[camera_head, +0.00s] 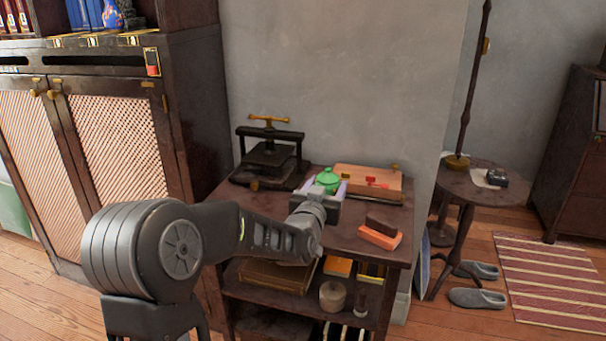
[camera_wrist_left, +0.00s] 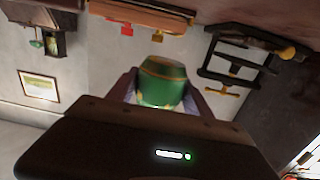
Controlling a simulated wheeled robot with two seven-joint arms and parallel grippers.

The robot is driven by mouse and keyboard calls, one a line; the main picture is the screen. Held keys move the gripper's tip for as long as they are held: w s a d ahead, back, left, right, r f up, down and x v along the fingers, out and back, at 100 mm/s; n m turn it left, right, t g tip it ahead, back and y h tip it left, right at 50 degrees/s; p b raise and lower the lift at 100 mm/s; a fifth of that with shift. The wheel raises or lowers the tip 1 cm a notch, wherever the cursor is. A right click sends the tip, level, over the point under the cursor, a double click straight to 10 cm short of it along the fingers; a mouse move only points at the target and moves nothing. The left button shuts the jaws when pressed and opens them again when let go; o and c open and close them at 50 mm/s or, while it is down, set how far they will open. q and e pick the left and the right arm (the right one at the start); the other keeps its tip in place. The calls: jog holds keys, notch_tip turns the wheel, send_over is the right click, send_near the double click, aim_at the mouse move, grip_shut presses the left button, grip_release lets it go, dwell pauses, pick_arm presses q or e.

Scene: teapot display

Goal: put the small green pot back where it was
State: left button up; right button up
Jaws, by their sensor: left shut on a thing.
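The small green pot (camera_head: 327,179) is held between the fingers of my left gripper (camera_head: 326,187), over the top of the small dark wooden side table (camera_head: 342,240). In the left wrist view the green pot (camera_wrist_left: 162,84) has gold bands and sits between the two fingers of my left gripper (camera_wrist_left: 163,88). Whether the pot's underside touches the tabletop is hidden by my gripper. My right gripper is not in view.
A dark press (camera_head: 268,158) with a brass handle stands at the table's back left. A wooden box (camera_head: 368,180) with red pieces lies at the back right. An orange block (camera_head: 380,236) lies at the front right. Lower shelves hold books and a jar (camera_head: 333,295).

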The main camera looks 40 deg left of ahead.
pick_arm(q)
jog(key=d+f+m+h, duration=0.1)
jog(key=d+h, duration=0.1)
jog(key=d, duration=0.2)
jog(key=s+d+f+m+h, duration=0.1)
jog(key=d+m+h, duration=0.1)
jog(key=d, duration=0.3)
jog(key=s+d+f+m+h, duration=0.1)
jog(key=d+h, duration=0.1)
jog(key=d, duration=0.2)
jog(key=shift+s+d+f+t+h, duration=0.15)
jog(key=shift+d+f+t+h, duration=0.15)
jog(key=shift+d+f, duration=0.05)
jog(key=s+d+f+m+h, duration=0.1)
jog(key=s+d+m+h, duration=0.1)
jog(key=d, duration=0.6)
jog(key=shift+s+f+m+g+h, duration=0.4)
jog(key=shift+s+h, duration=0.3)
jog(key=shift+h, duration=0.2)
